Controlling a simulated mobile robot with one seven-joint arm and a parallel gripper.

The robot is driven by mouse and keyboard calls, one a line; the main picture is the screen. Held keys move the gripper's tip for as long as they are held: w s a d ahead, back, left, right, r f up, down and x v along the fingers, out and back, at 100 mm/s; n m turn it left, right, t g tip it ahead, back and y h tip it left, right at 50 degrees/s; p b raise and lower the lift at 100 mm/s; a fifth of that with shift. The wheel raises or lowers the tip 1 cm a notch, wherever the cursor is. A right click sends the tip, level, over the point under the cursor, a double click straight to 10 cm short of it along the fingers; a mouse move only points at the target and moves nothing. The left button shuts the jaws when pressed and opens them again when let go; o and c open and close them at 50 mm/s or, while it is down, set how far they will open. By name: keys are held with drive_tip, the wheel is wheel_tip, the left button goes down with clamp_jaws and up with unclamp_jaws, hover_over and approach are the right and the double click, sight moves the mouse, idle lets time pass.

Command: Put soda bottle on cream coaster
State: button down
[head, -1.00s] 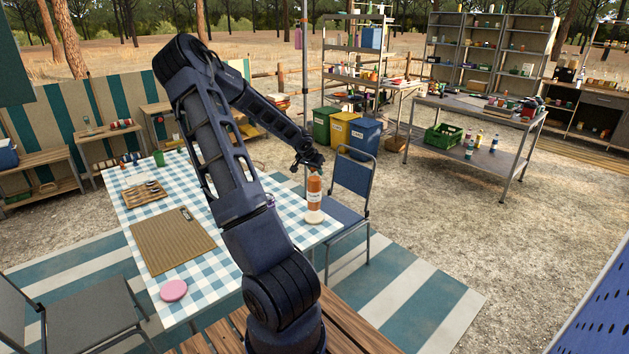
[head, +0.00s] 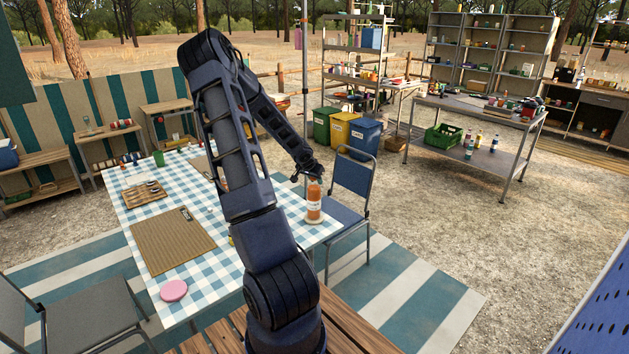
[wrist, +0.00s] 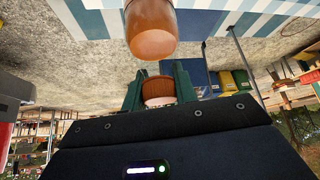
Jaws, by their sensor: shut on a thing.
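The soda bottle (head: 314,205) is orange with a white label and stands upright over the right corner of the checked table. My gripper (head: 313,178) is shut on its top from above. In the wrist view the fingers (wrist: 158,84) close on either side of the brown cap, with the orange bottle body (wrist: 152,35) beyond. The cream coaster (head: 307,220) is directly below the bottle and mostly hidden by it. I cannot tell whether the bottle's base touches the coaster or hangs just above it.
The checked table (head: 205,285) also holds a pink disc (head: 174,290), a brown ribbed mat (head: 170,242), a wooden tray (head: 144,194) and a green cup (head: 159,158). A blue chair (head: 352,185) stands close to the table's right corner.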

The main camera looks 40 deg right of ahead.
drive_tip(key=shift+f, duration=0.1)
drive_tip(key=c, duration=1.1)
unclamp_jaws()
